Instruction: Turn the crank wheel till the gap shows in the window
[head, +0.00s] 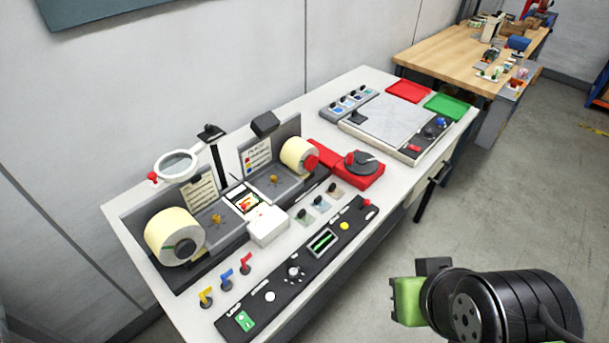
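The crank wheel (364,163) is a dark disc with a red knob, on a red base at the right end of the rewinder. The window (244,199) seems to be the small framed opening between the two label rolls, with a red and yellow print in it; no gap can be made out at this size. A large cream roll (174,236) sits at left and a smaller one (298,155) at right. My gripper (408,300) is at the lower right, off the bench's front edge and well apart from the crank wheel. Its fingers cannot be made out.
A dark control panel (296,270) runs along the front edge. A magnifier (178,166) and lamp (264,124) stand above the machine. A grey-topped unit (392,120), a red tray (408,91) and a green tray (446,107) are farther right.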

